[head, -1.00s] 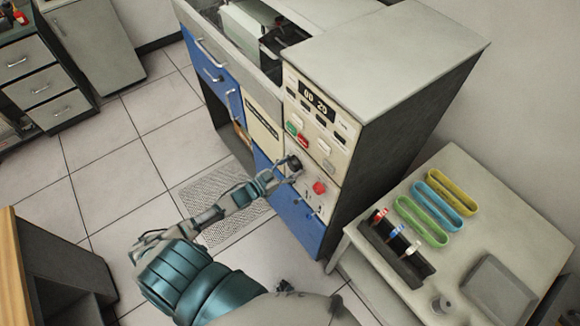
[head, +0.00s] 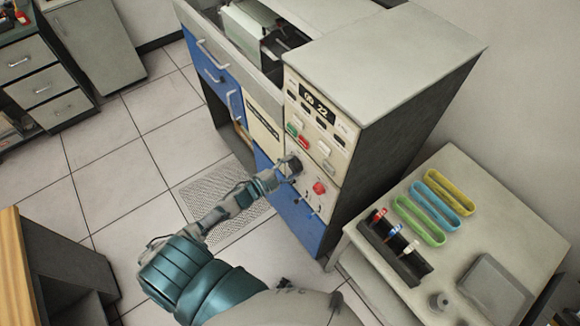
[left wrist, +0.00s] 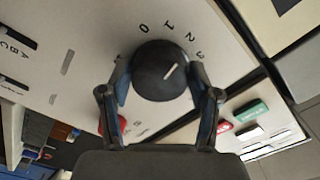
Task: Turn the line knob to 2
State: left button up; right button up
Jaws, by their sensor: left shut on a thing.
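The black round line knob (left wrist: 155,75) sits on the pale panel in the left wrist view, with its white pointer line slanting up and right, roughly toward the 2 mark (left wrist: 190,37). Marks 0, 1, 2 and another read around its upper edge. My left gripper (left wrist: 160,88) is shut on the knob, one finger on each side. In the head view the left gripper (head: 287,168) meets the knob (head: 293,164) on the front of the cabinet machine (head: 335,130). The fingers partly hide the knob there. My right gripper is out of view.
A red button (head: 320,188) sits right of the knob, with small switches below it. Green and red buttons and a display (head: 316,106) are above. A grey table (head: 480,210) with colored loops and a dark rack stands at the right.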

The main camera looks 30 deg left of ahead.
pick_arm(q)
jog(key=shift+w+d+r+m, duration=0.1)
jog(key=shift+r+m, duration=0.1)
jog(key=shift+m, duration=0.7)
jog(key=o, duration=0.9)
jog(key=shift+o, duration=1.4)
jog(key=shift+d+f, duration=0.15)
jog(key=v, duration=1.2)
jog(key=shift+f, duration=0.1)
